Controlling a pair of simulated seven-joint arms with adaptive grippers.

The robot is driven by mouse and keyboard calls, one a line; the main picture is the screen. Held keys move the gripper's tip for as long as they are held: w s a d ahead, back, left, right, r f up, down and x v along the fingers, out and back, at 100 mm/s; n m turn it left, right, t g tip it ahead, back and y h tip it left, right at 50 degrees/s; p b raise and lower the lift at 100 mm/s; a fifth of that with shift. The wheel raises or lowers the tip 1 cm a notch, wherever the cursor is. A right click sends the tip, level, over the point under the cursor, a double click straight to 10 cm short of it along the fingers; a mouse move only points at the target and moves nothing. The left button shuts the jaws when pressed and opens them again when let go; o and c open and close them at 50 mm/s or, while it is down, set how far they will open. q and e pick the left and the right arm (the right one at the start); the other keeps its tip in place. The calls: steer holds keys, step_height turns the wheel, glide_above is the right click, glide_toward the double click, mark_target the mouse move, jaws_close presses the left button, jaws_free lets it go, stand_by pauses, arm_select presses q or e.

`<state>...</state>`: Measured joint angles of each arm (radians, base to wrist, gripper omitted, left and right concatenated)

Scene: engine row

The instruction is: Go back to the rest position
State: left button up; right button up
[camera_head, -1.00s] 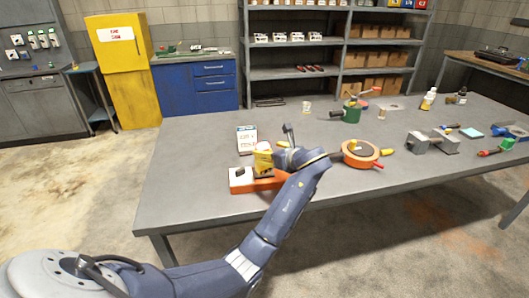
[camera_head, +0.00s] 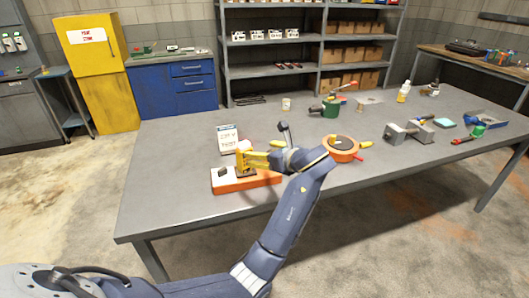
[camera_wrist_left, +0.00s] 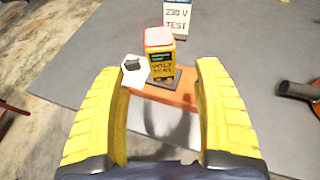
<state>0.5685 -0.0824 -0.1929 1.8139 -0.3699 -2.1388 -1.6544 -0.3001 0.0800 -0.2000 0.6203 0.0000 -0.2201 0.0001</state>
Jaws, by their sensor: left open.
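My right gripper is not in view.
A white "230 V TEST" box (camera_head: 228,139) stands behind the base. An orange round device (camera_head: 341,149) is close to the right of my wrist. The table's front left is clear.

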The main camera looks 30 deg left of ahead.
arm_select(q)
steer(key=s+a+f+n+t+h, duration=0.15)
steer(key=s+f+n, duration=0.25)
steer(key=s+f, duration=0.5)
steer(key=s+f+n+g+h, duration=0.1)
steer(key=s+f+n+h, duration=0.15)
steer(key=s+f, duration=0.6)
steer(key=s+d+f+n+h, duration=0.1)
steer(key=s+f+n+h, duration=0.1)
steer(key=s+f+n, duration=0.5)
steer(key=s+d+f+n+h, duration=0.2)
steer(key=s, duration=1)
steer(key=s+d+f+g+h, duration=0.1)
steer(key=d+f, duration=0.2)
steer(key=f, duration=1.2)
steer(key=s+d+f+g+h, duration=0.1)
steer(key=d+f+h, duration=0.1)
steer(key=f, duration=1.4)
steer(key=s+f+n+g+h, duration=0.1)
steer(key=s+f+n+g, duration=0.2)
steer(key=s+f, duration=1.7)
steer(key=shift+s+d+f+n, duration=0.15)
steer(key=shift+s+f+n, duration=0.2)
steer(key=shift+s, duration=0.7)
